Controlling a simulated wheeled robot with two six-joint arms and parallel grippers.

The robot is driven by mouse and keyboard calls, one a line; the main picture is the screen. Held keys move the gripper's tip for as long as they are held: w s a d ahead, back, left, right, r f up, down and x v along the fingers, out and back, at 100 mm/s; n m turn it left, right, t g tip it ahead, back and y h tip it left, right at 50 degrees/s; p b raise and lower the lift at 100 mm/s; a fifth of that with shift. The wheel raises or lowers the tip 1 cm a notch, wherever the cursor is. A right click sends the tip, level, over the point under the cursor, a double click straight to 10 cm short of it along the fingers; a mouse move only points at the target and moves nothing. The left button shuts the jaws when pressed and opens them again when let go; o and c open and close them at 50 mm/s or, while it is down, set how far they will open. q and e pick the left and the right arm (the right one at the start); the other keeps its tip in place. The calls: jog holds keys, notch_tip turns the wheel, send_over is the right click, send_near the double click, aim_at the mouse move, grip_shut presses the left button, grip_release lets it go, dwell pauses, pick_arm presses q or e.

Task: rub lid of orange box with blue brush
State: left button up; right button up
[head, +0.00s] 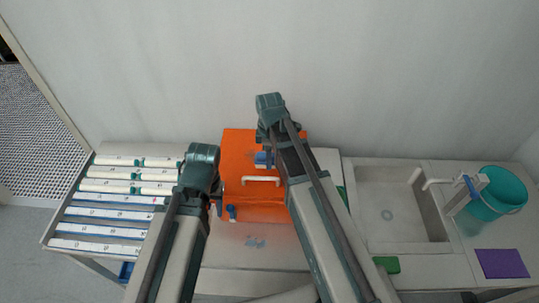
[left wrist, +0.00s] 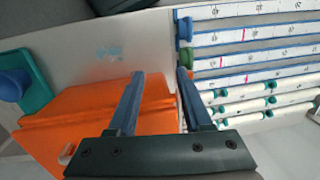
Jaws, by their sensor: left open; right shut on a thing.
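The orange box (head: 237,160) stands against the back of the table, with a white handle (head: 262,180) on it. It also shows at the lower left of the left wrist view (left wrist: 60,118). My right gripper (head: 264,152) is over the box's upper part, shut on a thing. Blue shows there, probably the blue brush (head: 262,158), but its shape and any contact with the lid are hidden by my right arm. My left gripper (head: 229,211) is at the box's left front corner, its two blue fingers (left wrist: 160,85) apart with nothing between them.
A rack of white tubes (head: 118,200) is left of the box. A sink (head: 400,215), a teal bucket (head: 495,195) and a purple mat (head: 502,263) are right. A green block (head: 386,264) lies near the sink. A blue thing on green (left wrist: 15,85) shows in the left wrist view.

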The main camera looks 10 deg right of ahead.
jog(key=shift+w+a+f, duration=0.15)
jog(key=shift+w+a, duration=0.05)
jog(key=shift+a, duration=0.55)
jog(key=shift+w+d, duration=0.25)
jog(key=shift+w, duration=0.65)
jog(key=shift+w+d, duration=0.25)
jog(key=shift+w, duration=0.65)
jog(key=shift+w, duration=0.1)
jog(key=shift+w+d, duration=0.35)
jog(key=shift+w, duration=0.8)
jog(key=shift+w+d, duration=0.3)
jog(key=shift+w, duration=0.8)
jog(key=shift+w+d, duration=0.35)
jog(key=shift+w, duration=0.8)
jog(key=shift+a, duration=0.7)
jog(key=shift+a+f, duration=0.1)
grip_shut()
jog(key=shift+s+a, duration=0.25)
jog(key=shift+s, duration=0.6)
jog(key=shift+s+a, duration=0.25)
jog(key=shift+s, duration=0.55)
